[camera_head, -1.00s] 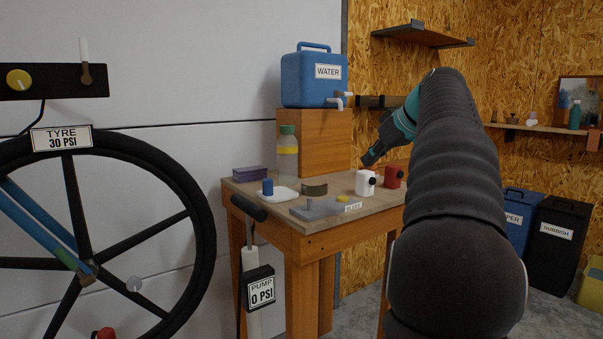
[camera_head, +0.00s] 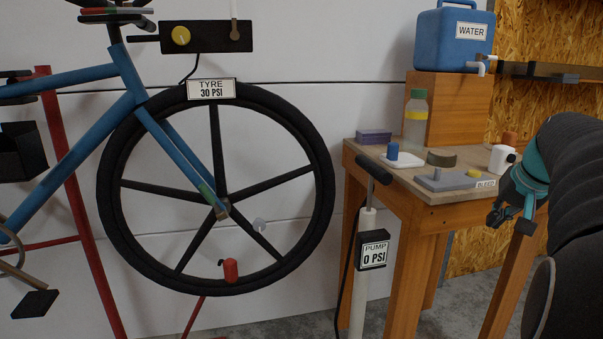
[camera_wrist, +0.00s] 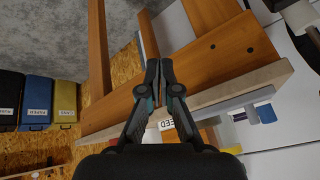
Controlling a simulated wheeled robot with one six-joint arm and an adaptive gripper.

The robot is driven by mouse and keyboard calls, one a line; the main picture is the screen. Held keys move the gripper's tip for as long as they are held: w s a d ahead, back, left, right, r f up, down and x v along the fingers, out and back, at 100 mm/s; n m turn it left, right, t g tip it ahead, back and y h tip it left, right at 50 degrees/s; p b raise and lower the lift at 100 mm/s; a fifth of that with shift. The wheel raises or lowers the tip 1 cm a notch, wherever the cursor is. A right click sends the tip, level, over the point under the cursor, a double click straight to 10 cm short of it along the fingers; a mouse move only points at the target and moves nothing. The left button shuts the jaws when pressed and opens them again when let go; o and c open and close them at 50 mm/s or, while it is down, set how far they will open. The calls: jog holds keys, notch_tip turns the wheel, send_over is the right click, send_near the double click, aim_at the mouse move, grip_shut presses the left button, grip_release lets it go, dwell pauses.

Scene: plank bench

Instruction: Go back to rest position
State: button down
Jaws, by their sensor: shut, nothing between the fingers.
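My gripper (camera_head: 511,217) is at the right of the head view, beside the front right part of the plank bench (camera_head: 436,215). It is at about the height of the bench's front rail and holds nothing. In the wrist view my gripper (camera_wrist: 159,66) has its two fingertips together. The bench's edge and legs (camera_wrist: 97,60) lie behind and around the fingers in that view, turned on their side. I cannot tell how far the fingers are from the wood.
On the bench stand a bottle (camera_head: 415,118), a grey block labelled BLEED (camera_head: 440,181) and a white piece (camera_head: 501,158). A blue water container (camera_head: 452,42) sits on a wooden box. A pump reading 0 PSI (camera_head: 373,250) and a bike wheel (camera_head: 322,190) are to the left.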

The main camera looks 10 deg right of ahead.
jog(key=s+a+f+n, duration=0.2)
jog(key=s+a+f, duration=0.2)
jog(key=a, duration=0.6)
jog(key=s+a+f+n, duration=0.2)
jog(key=s+a+f, duration=0.3)
jog(key=a, duration=0.6)
jog(key=s+a+f+n+y, duration=0.1)
jog(key=s+a+f, duration=0.3)
jog(key=s+a, duration=0.4)
jog(key=shift+s+a+f+n, duration=0.15)
jog(key=shift+a+f+n, duration=0.2)
jog(key=shift+a+n, duration=0.8)
